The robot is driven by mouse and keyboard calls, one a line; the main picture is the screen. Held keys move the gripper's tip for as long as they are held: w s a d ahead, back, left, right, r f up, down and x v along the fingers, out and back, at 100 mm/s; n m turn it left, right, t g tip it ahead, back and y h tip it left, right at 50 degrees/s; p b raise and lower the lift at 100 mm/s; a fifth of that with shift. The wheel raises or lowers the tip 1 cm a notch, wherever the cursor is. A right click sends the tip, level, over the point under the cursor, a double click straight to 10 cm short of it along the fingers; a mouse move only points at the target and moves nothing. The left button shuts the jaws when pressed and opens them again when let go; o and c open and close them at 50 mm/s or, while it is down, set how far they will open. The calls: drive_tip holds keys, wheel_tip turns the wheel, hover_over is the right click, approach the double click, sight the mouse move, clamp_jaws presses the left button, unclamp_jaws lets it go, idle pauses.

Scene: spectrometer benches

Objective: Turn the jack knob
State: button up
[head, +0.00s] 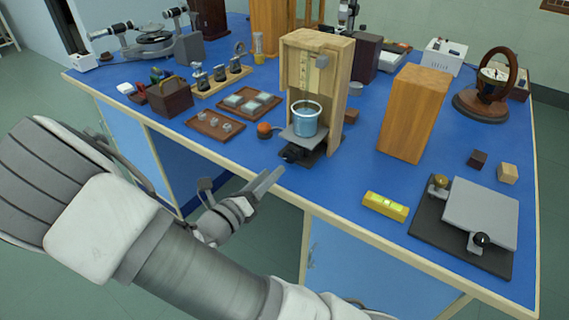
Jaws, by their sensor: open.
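A small dark jack (313,154) stands near the bench's front edge, at the foot of an open wooden stand. Its grey top plate (290,136) carries a blue-rimmed beaker. A black knob (291,154) shows at the jack's front. My gripper (272,179) is in front of the bench edge, below and left of the knob, apart from it. Its fingers point up and right toward the jack. It is open, with nothing seen between the fingers. The gap between them is hard to make out from this angle.
An orange round thing (264,130) sits left of the jack. The wooden stand (332,110) rises around the beaker. A wooden block (413,112), a yellow level (385,206) and a grey plate with knobs (480,212) stand to the right. Brown trays (215,125) lie left.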

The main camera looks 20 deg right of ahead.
sight(287, 158)
drive_tip(key=b+x, duration=0.1)
drive_tip(key=x, duration=0.5)
drive_tip(key=shift+w+d, duration=0.2)
drive_tip(key=shift+d, duration=0.15)
clamp_jaws()
